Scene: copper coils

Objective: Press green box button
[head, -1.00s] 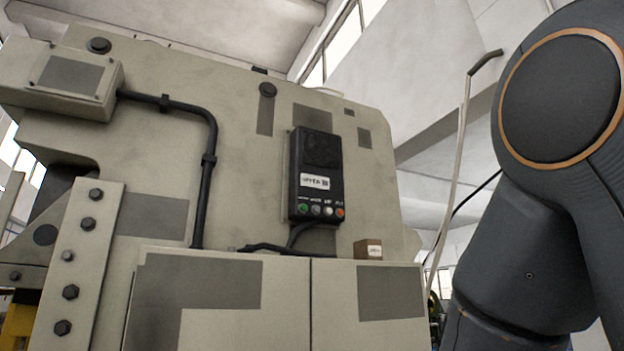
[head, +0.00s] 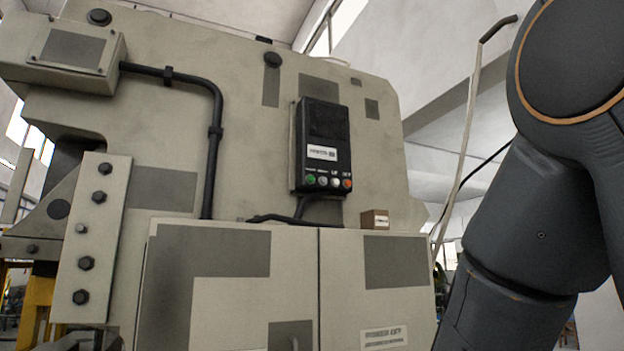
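A black control box (head: 323,125) is mounted upright on the front of a large beige machine, near the middle of the head view. A row of small round buttons runs along its lower edge. The green button (head: 310,179) is at the left end of the row, with pale buttons and an orange-red one to its right. Nothing covers the green button. My gripper is outside the picture; only dark links of my arm show at the right, well apart from the box.
The beige machine (head: 160,150) fills most of the view. A black cable pipe (head: 214,150) runs down it left of the box. A small brown box (head: 375,219) sits on the ledge above the cabinet (head: 300,280). A thin pale pole (head: 466,140) stands between machine and arm.

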